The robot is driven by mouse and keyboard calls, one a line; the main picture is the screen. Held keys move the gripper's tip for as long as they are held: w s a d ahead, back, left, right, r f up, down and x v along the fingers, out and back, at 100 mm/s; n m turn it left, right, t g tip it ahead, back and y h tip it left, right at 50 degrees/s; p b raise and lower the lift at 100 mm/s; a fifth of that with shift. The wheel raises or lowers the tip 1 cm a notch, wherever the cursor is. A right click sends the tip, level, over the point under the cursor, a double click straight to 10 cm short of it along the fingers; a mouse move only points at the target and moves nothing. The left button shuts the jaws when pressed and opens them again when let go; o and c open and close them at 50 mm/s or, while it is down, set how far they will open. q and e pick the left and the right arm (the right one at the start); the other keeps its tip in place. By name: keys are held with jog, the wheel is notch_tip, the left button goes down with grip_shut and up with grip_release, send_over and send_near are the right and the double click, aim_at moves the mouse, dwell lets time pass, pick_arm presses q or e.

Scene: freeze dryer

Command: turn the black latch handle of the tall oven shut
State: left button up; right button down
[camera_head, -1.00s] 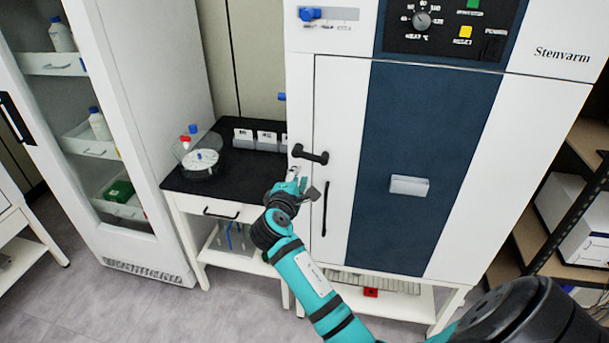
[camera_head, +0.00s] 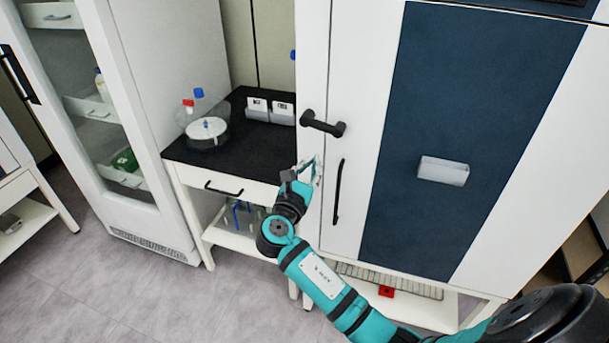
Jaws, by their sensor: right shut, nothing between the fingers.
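The tall oven (camera_head: 349,75) is white with a dark blue front panel; its door looks closed against the frame. The black latch handle (camera_head: 322,124) sits at the upper left of the door, lying nearly level with a slight slope down to the right. My right gripper (camera_head: 312,172) is just below the latch handle, close to the oven's left edge and apart from the handle. Its fingers are shut and empty, though they are small and partly hidden by the wrist. A thin black vertical pull handle (camera_head: 338,191) is to its right. My left gripper is not in view.
A black-topped side table (camera_head: 240,157) stands left of the oven, holding a clear round container with a white disc (camera_head: 208,128) and card-like holders (camera_head: 269,113). A glass-fronted cabinet (camera_head: 165,60) is farther left. A pale box (camera_head: 443,171) is on the blue panel. Floor is free in front.

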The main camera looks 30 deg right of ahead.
aim_at(323, 124)
pick_arm(q)
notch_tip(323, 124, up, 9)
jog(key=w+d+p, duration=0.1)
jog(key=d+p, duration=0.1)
jog(key=p, duration=0.6)
jog(key=shift+p, duration=0.4)
pick_arm(e)
jog(key=d+r+n, duration=0.1)
jog(key=r, duration=0.1)
jog(key=d+r, duration=0.1)
jog(key=r, duration=0.1)
jog(key=w+d+r+n, duration=0.1)
jog(key=r, duration=0.1)
jog(key=shift+d+n, duration=0.3)
jog(key=shift+d, duration=0.05)
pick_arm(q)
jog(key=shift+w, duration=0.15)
